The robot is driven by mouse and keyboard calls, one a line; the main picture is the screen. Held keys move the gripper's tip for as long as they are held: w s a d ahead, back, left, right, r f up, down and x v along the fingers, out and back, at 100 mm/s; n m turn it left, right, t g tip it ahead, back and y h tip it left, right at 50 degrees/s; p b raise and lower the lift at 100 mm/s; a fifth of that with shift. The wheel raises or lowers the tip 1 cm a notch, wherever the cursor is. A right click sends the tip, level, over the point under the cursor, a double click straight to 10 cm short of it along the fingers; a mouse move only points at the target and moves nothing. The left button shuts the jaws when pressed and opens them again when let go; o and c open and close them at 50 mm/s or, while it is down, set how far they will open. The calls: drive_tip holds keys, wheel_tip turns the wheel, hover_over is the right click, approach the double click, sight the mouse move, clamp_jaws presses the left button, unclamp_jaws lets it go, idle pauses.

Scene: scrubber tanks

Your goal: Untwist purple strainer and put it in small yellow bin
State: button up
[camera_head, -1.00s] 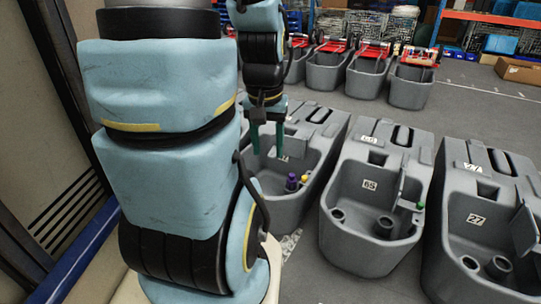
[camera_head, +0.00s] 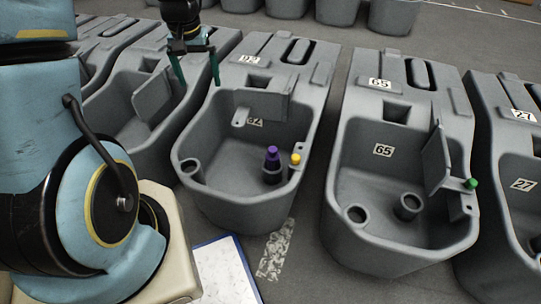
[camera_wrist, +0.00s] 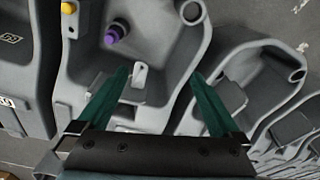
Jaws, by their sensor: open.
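The purple strainer (camera_head: 272,157) stands upright in a grey tube inside the grey scrubber tank (camera_head: 235,205), beside a yellow cap (camera_head: 296,159) on the tank's rim. My gripper (camera_head: 198,82), with green fingers, is open and empty above and to the left of that tank, well apart from the strainer. In the wrist view the strainer (camera_wrist: 115,33) shows at the upper left, beyond the open fingers (camera_wrist: 160,72). The small yellow bin is not visible in any view.
A tank marked 65 (camera_head: 385,245) with a green cap (camera_head: 471,184) stands to the right, and a tank marked 27 (camera_head: 520,128) beyond it. More grey tanks stand at the left and back. A white board (camera_head: 226,268) lies on the floor in front.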

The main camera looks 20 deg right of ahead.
drive_tip(key=w+d+f+m+b, duration=0.1)
drive_tip(key=d+f+b, duration=0.35)
drive_tip(key=f, duration=0.35)
drive_tip(key=d+f+m+b, duration=0.1)
drive_tip(key=d+f+b, duration=0.35)
drive_tip(key=f, duration=0.35)
drive_tip(key=m+b, duration=0.2)
drive_tip(key=b, duration=0.7)
hover_over(273, 156)
drive_tip(key=w, duration=0.1)
wheel_tip(273, 156, down, 16)
drive_tip(key=shift+r, duration=0.2)
drive_tip(key=f+b, duration=0.1)
drive_tip(key=f, duration=0.2)
drive_tip(key=f+b, duration=0.1)
drive_tip(key=f, duration=0.2)
drive_tip(key=w+d+f+b, duration=0.1)
drive_tip(key=f+b, duration=0.1)
drive_tip(key=f, duration=0.2)
drive_tip(key=c, duration=1.5)
drive_tip(key=shift+n, duration=0.3)
drive_tip(key=shift+n+p, duration=0.5)
drive_tip(key=shift+n, duration=0.1)
drive_tip(key=shift+a+n, duration=0.1)
drive_tip(key=shift+n, duration=0.7)
drive_tip(key=shift+c, duration=0.2)
